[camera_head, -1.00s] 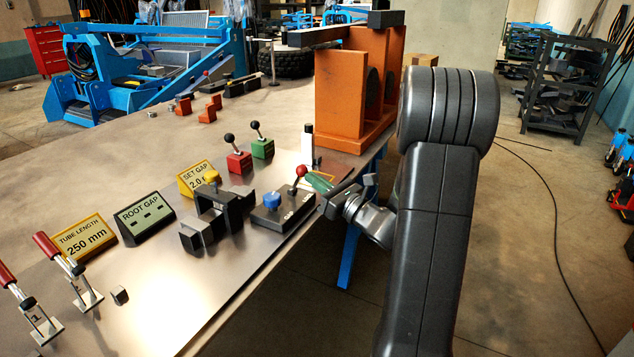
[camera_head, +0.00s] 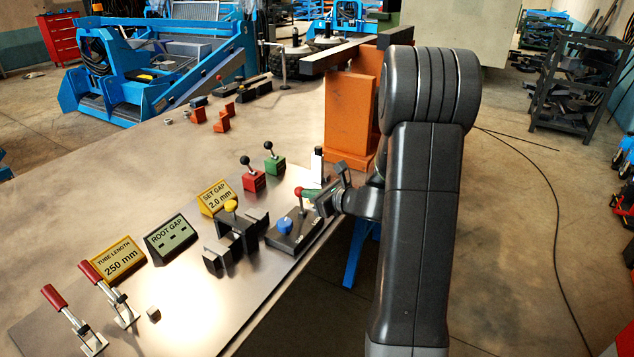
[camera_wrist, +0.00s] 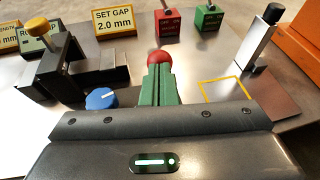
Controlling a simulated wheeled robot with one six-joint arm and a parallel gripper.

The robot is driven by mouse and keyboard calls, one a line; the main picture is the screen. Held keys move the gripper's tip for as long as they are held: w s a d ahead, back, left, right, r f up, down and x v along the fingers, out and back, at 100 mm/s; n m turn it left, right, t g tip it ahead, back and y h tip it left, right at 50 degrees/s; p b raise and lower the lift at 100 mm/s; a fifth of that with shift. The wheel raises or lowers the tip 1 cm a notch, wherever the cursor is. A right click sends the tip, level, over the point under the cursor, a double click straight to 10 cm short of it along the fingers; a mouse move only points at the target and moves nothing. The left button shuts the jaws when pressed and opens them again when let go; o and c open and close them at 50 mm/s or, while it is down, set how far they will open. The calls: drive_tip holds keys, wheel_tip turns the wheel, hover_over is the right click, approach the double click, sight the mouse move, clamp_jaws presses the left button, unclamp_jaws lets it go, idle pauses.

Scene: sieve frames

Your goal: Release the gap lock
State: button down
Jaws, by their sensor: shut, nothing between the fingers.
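A dark box (camera_head: 284,244) with a blue knob (camera_head: 285,225) and a red-ball lever (camera_head: 298,191) stands near the panel's right edge. No readable label marks it as the gap lock. My gripper (camera_head: 309,195) has green fingers, pressed together and empty, right beside the red ball. In the wrist view the closed fingers (camera_wrist: 158,90) point at the red ball (camera_wrist: 160,58), which shows just beyond their tips; I cannot tell whether they touch. The lever's stem is hidden there by the fingers. The blue knob (camera_wrist: 101,98) is left of the fingers.
A dark clamp block (camera_head: 236,240) with a yellow knob (camera_head: 230,205) stands left of the box. The "SET GAP 2.0 mm" sign (camera_head: 216,198) and red (camera_head: 252,180) and green (camera_head: 275,164) lever boxes stand behind. A white, black-topped post (camera_wrist: 258,42) stands right of my fingers.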

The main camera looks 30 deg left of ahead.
sight(297, 188)
drive_tip(key=a+h+p, duration=0.1)
drive_tip(key=p, duration=0.1)
drive_tip(key=a+r+h+p, duration=0.1)
drive_tip(key=shift+a+p, duration=0.1)
drive_tip(key=shift+p, duration=0.3)
drive_tip(key=shift+w+a+f+g+h+p, duration=0.15)
drive_tip(key=shift+a+g+h+p, duration=0.15)
drive_tip(key=shift+a+p, duration=0.2)
drive_tip(key=shift+r, duration=0.2)
drive_tip(key=p+v, duration=0.1)
drive_tip(key=v, duration=1.2)
drive_tip(key=shift+r, duration=0.45)
drive_tip(key=shift+f, duration=0.1)
